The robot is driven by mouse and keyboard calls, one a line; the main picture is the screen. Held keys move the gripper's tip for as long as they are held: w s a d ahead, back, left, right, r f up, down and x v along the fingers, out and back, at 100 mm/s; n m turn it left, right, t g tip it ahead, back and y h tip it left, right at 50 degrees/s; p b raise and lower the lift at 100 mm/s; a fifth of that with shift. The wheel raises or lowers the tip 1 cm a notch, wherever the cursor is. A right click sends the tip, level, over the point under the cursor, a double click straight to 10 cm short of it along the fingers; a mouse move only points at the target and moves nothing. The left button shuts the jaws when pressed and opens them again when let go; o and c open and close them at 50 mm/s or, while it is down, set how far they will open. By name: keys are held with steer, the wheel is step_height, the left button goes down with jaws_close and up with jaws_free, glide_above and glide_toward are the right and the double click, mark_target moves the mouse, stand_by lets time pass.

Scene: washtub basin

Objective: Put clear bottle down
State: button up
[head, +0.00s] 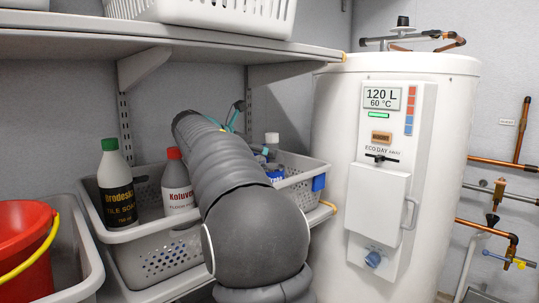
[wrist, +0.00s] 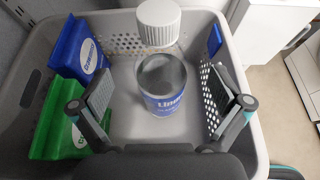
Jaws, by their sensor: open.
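The clear bottle (wrist: 160,75) has a white ribbed cap and a blue-and-white label. In the wrist view it stands upright in a grey perforated bin (wrist: 120,22). My gripper (wrist: 163,92) is open, with one finger to the left of the bottle and one to the right. Gaps show between both fingers and the bottle. In the head view only the bottle's white cap (head: 272,139) shows clearly behind my arm.
A blue pack (wrist: 82,50) and a green pack (wrist: 58,122) lie left of the bottle. Further left are a green-capped bottle (head: 117,190), a red-capped bottle (head: 177,186) and a red bucket (head: 22,235). A shelf (head: 190,42) hangs above; a white boiler (head: 330,130) stands right.

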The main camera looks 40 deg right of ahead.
steer(key=v, duration=0.7)
steer(key=shift+p, duration=0.3)
steer(key=shift+a, duration=0.15)
